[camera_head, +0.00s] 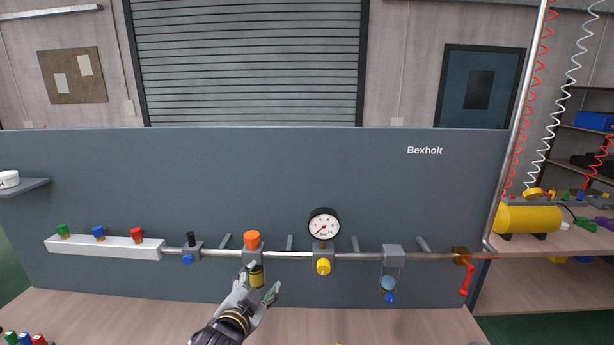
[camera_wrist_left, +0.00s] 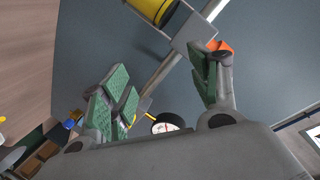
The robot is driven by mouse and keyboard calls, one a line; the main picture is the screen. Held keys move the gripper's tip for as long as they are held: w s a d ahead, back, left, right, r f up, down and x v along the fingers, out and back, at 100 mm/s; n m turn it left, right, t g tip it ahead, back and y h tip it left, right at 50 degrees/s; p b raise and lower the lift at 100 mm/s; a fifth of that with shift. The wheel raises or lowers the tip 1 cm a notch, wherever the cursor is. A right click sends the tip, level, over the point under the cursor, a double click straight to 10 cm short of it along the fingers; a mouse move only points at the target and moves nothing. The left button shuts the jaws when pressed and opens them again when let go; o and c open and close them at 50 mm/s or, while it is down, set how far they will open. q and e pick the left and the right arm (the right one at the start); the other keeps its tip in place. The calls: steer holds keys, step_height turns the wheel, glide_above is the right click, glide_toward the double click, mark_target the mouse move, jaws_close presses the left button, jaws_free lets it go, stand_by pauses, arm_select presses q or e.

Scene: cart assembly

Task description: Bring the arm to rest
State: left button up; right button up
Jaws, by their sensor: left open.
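My left gripper (camera_head: 260,286) is in front of the panel's lower edge, at the bottom centre of the head view. Its green-padded fingers are spread and empty, and they show in the left wrist view (camera_wrist_left: 160,88). A yellow-amber bowl (camera_head: 257,274) hangs from the pipe under an orange knob (camera_head: 252,239). In the head view it appears just above and between the fingertips. In the left wrist view the yellow bowl (camera_wrist_left: 155,8) is at the top edge, outside the fingers. My right gripper is not in view.
A pipe (camera_head: 288,254) runs across the blue-grey panel (camera_head: 300,180). It carries a gauge (camera_head: 323,224), a yellow knob (camera_head: 323,267), a blue bowl (camera_head: 388,283) and a red lever (camera_head: 467,280). A white manifold (camera_head: 105,247) is on the left. The wooden table (camera_head: 120,315) is largely clear.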

arm_select(q)
steer(key=s+a+f+n+g+y, duration=0.1)
steer(key=s+a+f+n+g, duration=0.4)
steer(key=s+f, duration=0.7)
steer(key=s+a+f+n+g+y, duration=0.1)
steer(key=s+a+f+n+g, duration=0.1)
steer(key=s+a+f+g, duration=0.7)
steer(key=s+d+f+t+b, duration=0.1)
steer(key=s+f+b, duration=0.2)
steer(key=f, duration=1.6)
steer(key=s+d+f+b, duration=0.2)
steer(key=s+f, duration=0.1)
steer(key=f, duration=1.6)
steer(key=s+a+f+b, duration=0.2)
steer(key=s+f, duration=0.9)
steer(key=f, duration=0.2)
steer(key=s+a+f+g+b, duration=0.1)
steer(key=s+a+f+b, duration=0.2)
steer(key=s+f, duration=0.8)
steer(key=shift+s+a+f+y, duration=0.15)
steer(key=shift+f+y, duration=0.15)
steer(key=shift+f, duration=0.6)
